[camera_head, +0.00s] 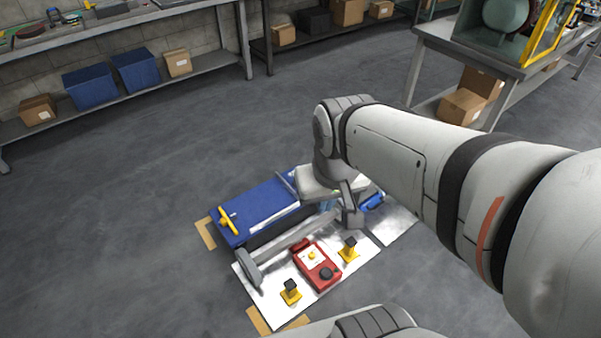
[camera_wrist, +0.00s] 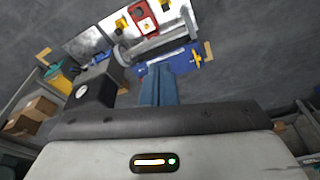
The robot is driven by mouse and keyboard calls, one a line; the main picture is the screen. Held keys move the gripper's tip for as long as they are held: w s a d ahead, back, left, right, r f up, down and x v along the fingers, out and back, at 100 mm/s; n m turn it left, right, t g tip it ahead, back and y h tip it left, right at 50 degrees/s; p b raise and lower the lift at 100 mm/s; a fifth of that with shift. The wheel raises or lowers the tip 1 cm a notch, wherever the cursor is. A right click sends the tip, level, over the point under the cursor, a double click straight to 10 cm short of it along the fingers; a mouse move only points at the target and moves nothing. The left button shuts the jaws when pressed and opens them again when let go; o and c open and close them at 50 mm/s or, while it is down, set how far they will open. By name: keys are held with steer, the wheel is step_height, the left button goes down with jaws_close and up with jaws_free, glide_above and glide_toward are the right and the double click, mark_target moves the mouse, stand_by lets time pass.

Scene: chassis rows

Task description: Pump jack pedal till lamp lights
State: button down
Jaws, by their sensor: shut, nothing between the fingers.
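A red control box (camera_head: 317,266) with a pale face, a yellow knob and a black knob lies on a silver plate; it also shows in the wrist view (camera_wrist: 143,17). I cannot make out a lit lamp on it. A grey bar with a round disc end (camera_head: 249,268) runs beside the box. A blue platform (camera_head: 262,208) with a yellow handle (camera_head: 228,220) lies behind the bar. I cannot tell which part is the pedal. My gripper's blue-grey fingers (camera_wrist: 159,84) are together and empty, pointing toward the blue platform. Contact with it cannot be judged.
Yellow-based posts with black tops (camera_head: 290,291) (camera_head: 349,249) flank the red box. A small blue part (camera_head: 371,203) lies right of my wrist. A yellow cylinder (camera_wrist: 57,79) stands left in the wrist view. Shelves with boxes line the back; the floor at left is clear.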

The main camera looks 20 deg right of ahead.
steer(key=shift+a, duration=0.1)
steer(key=w+d+f+m+t+h+b, duration=0.1)
steer(key=w+d+f+m+b, duration=0.35)
steer(key=w+f, duration=0.5)
steer(key=w+d+f+m+t+h+b, duration=0.1)
steer(key=w+d+f+m+b, duration=0.2)
steer(key=w+d+f+b, duration=0.45)
steer(key=w+d+f+m+t+b, duration=0.1)
steer(key=w+d+f+m, duration=0.15)
steer(key=w+f, duration=0.5)
steer(key=w+d+f+m+b, duration=0.1)
steer(key=w+d+f+b, duration=0.3)
steer(key=f, duration=0.7)
steer(key=w+d+f+m+t+y+b, duration=0.1)
steer(key=w+f+m+b, duration=0.1)
steer(key=f, duration=0.9)
steer(key=w+f+m+y+b, duration=0.1)
steer(key=f+m+y+b, duration=0.1)
steer(key=f, duration=0.9)
steer(key=s+a+f+m+y+b, duration=0.1)
steer(key=s+f+m+y+b, duration=0.1)
steer(key=f, duration=0.9)
steer(key=s+a+f+m+t+y+b, duration=0.1)
steer(key=s+a+f+m+y+b, duration=0.1)
steer(key=f, duration=0.9)
steer(key=shift+s+f+m+b, duration=0.35)
steer(key=shift+s+m+b, duration=0.1)
steer(key=shift+s+m, duration=0.45)
steer(key=shift+s, duration=0.1)
